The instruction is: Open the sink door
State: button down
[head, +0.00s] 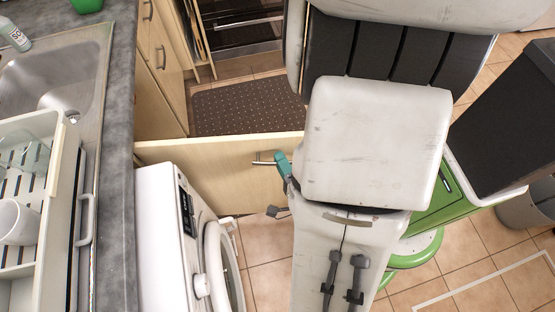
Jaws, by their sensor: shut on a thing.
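The sink door (215,168) is a pale wooden panel in the head view. It stands swung out from the counter front, roughly at a right angle to it, and its top edge runs across the picture towards my arm. A metal bar handle (262,162) is on its face near the free end. My gripper (278,160), with teal fingers, is shut on this handle. My arm hides the free end of the door and part of the gripper.
A white washing machine (168,235) stands just in front of the door. The grey counter (119,170) holds a steel sink (65,75) and a dish rack (62,190) with a white mug (18,222). A brown dotted mat (245,108) lies behind the door. Tiled floor (262,250) is clear below.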

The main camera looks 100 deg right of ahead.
jog(key=shift+w+a+f, duration=0.1)
jog(key=shift+a, duration=0.15)
jog(key=c, duration=1.1)
grip_release()
jog(key=shift+d, duration=0.1)
jog(key=b+v, duration=0.2)
jog(key=v, duration=0.9)
jog(key=shift+b, duration=0.35)
